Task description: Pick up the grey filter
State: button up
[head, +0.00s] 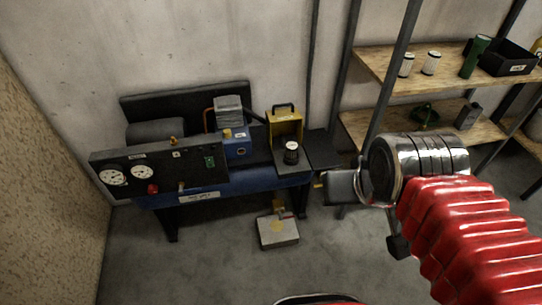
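No part is plainly marked as the grey filter. A small dark canister with a pale top (291,152) stands on the right end of the blue bench, in front of a yellow frame. Two pale cylinders with dark ends, a left one (406,66) and a right one (431,63), stand upright on the upper shelf. A grey block (469,115) sits on the lower shelf. My arm reaches in from the lower right.
The blue bench (240,184) carries a gauge panel (125,172), a blue pump unit (237,147) and the yellow frame (284,117). A pale box (277,232) lies on the floor before it. The shelf unit (385,70) has dark uprights. Floor at front left is clear.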

aim_at(291, 147)
jog(key=u, duration=0.8)
jog(key=i, duration=1)
jog(key=u, duration=0.05)
